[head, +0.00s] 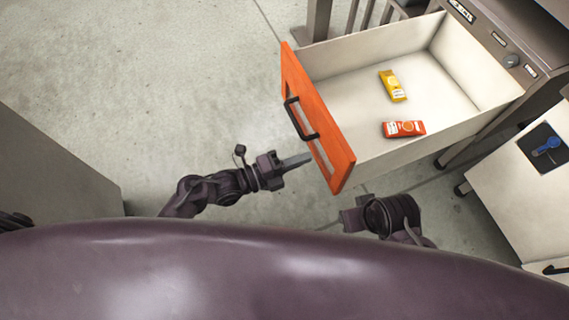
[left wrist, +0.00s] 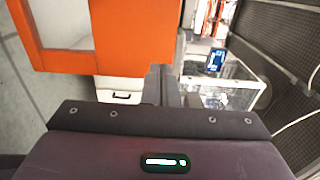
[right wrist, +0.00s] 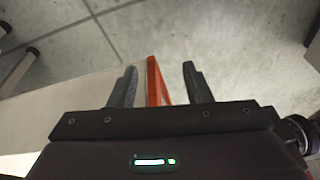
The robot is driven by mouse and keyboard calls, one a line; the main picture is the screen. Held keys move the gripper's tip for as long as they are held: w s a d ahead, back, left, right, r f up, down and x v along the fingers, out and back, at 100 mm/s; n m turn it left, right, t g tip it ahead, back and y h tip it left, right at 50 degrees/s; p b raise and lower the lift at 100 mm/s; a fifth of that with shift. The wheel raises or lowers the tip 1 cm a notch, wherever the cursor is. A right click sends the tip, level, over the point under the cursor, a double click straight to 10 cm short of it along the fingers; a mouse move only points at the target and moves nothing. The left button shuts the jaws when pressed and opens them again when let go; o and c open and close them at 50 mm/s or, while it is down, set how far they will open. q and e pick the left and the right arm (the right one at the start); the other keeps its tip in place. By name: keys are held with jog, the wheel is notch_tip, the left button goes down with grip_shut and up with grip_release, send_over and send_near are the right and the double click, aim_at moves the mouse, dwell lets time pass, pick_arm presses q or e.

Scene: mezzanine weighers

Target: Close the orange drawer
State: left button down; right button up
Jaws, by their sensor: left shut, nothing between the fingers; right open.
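The orange drawer (head: 326,128) stands pulled out from a grey cabinet, with an orange front and a dark bar handle (head: 300,118). Its front also fills the upper left of the left wrist view (left wrist: 110,62). My left gripper (head: 308,158) is shut and empty, close to the outer face of the front, below the handle in the picture; contact cannot be told. My right gripper (head: 345,218) is open near the front's lower corner. In the right wrist view, the orange edge (right wrist: 155,82) appears between its open fingers (right wrist: 160,84); whether it touches is unclear.
Inside the drawer lie a yellow packet (head: 393,86) and a red-orange packet (head: 404,129). A pale cabinet (head: 515,190) with a blue item (head: 547,146) on top stands at right. A grey unit (head: 55,170) stands at left. Open concrete floor lies beyond my left arm.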

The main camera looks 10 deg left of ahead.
aim_at(337, 146)
pick_arm(q)
jog(key=x, duration=0.6)
jog(key=shift+w+d+b, duration=0.2)
jog(key=shift+d+b, duration=0.1)
